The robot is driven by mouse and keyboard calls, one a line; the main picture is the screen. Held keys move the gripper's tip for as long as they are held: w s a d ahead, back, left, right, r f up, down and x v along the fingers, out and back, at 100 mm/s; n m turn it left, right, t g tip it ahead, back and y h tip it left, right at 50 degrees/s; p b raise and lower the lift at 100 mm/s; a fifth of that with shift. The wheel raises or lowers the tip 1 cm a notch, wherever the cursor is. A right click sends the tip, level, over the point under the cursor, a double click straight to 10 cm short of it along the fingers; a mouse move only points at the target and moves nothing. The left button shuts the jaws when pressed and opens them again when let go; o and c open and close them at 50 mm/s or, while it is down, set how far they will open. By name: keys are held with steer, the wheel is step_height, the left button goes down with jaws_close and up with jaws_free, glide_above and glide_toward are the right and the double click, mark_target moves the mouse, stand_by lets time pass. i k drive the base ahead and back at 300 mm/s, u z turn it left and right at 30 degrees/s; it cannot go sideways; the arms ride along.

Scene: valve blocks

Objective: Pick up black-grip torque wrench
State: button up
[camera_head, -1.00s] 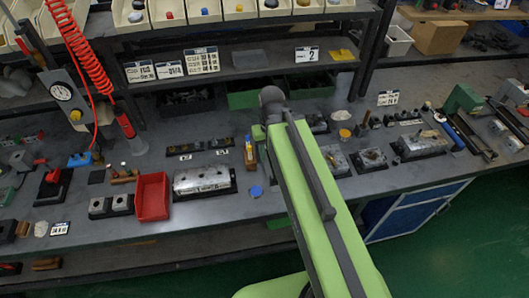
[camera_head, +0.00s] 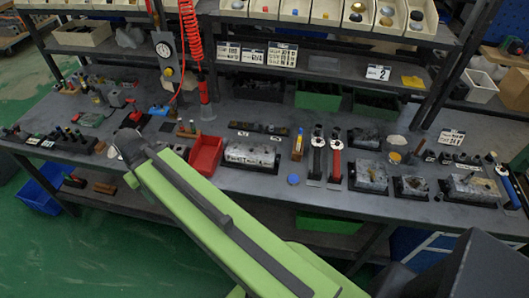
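The black-grip torque wrench (camera_head: 317,156) stands out on the grey workbench right of centre, its silver head toward the back and its dark handle toward the front. A red-grip wrench (camera_head: 336,160) lies just to its right, and the two look parallel. My green arm reaches up and left across the picture, well left of the wrenches. My gripper (camera_head: 128,146) is at the dark far end of the arm, over the left part of the bench. Its fingers cannot be made out, so its opening is unclear. Nothing covers the black-grip wrench.
A red bin (camera_head: 206,154) and a metal valve block (camera_head: 250,155) lie between my arm and the wrenches. More valve blocks (camera_head: 370,175) sit to the right. A blue-handled tool (camera_head: 508,186) is at the far right. A shelf (camera_head: 320,65) overhangs the bench's back.

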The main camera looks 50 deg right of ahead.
mark_target(319, 127)
steer(key=u, duration=0.9)
steer(key=k, duration=1.7)
steer(key=z, duration=0.1)
steer(key=i, duration=0.95)
steer(key=u, duration=0.1)
